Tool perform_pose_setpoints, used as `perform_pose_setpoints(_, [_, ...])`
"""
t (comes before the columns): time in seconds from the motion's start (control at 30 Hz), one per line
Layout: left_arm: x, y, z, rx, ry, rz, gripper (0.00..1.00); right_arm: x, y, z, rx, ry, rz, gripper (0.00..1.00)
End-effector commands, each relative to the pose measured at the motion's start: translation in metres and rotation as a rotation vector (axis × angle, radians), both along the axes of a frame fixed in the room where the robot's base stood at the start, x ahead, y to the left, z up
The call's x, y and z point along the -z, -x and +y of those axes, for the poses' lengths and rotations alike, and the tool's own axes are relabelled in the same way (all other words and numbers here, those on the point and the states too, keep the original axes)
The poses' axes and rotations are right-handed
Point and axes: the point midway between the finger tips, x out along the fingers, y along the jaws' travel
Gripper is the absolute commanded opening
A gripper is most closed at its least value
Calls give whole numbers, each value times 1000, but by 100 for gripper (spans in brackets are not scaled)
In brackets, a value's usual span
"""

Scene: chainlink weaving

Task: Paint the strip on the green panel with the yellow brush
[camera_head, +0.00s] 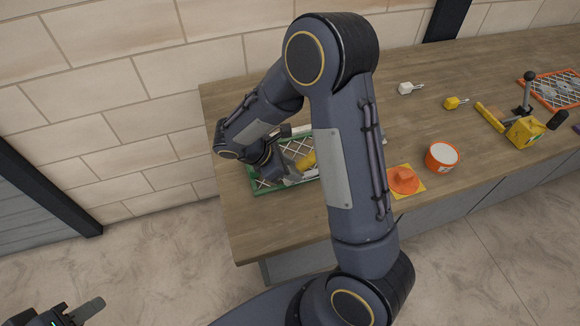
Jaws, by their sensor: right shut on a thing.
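The green panel (264,187), a green frame with a white lattice, lies on the left part of the wooden counter. My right arm crosses in front and hides much of it. My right gripper (290,160) is low over the panel, shut on a yellow thing (308,160) that looks like the yellow brush. Its bristles and whether they touch the panel cannot be made out. The strip cannot be told apart. My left gripper (78,314) is at the bottom left corner, off the counter and partly cut off. Its opening is unclear.
On the counter (310,226) to the right stand an orange tub (442,157), an orange cone-like piece on a yellow plate (404,182), a yellow box (525,131), a lever (525,92) and an orange lattice panel (556,90). A white piece (406,88) and a yellow piece (453,103) lie behind.

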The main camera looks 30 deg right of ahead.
Motion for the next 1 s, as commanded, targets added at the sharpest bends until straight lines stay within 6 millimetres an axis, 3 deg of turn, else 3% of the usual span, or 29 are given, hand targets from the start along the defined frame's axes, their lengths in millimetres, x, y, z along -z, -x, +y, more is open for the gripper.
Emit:
perform_pose_setpoints(0.47, [5,0,0,0,0,0,36,7,0,-1,0,0,0,16])
perform_pose_setpoints(1.0, [6,0,0,0,0,0,36,7,6,-25,2,1,1,16])
